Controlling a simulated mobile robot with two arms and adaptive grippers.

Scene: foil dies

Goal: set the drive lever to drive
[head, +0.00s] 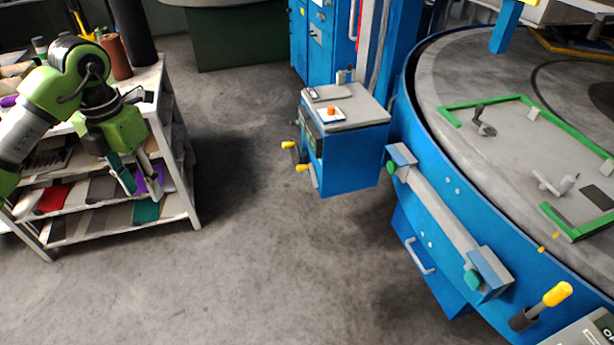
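A lever with a yellow grip (557,294) and a dark base stands at the lower right, tilted up to the right, beside the blue round machine (440,170). Two smaller yellow-ended handles (302,168) are on the left side of a blue cabinet (345,160) in the middle. No label shows which of these is the drive lever, and no drive mark is readable. My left gripper (143,192) is at the left, in front of the shelf rack, far from the levers. Its fingers are apart with nothing visibly held. My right gripper is not in view.
A rack (188,195) with coloured foils stands at the left. A grey bar with green ends (440,215) runs along the machine's rim. A partly cut-off grey panel (585,332) is at the bottom right. The concrete floor between rack and machine is clear.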

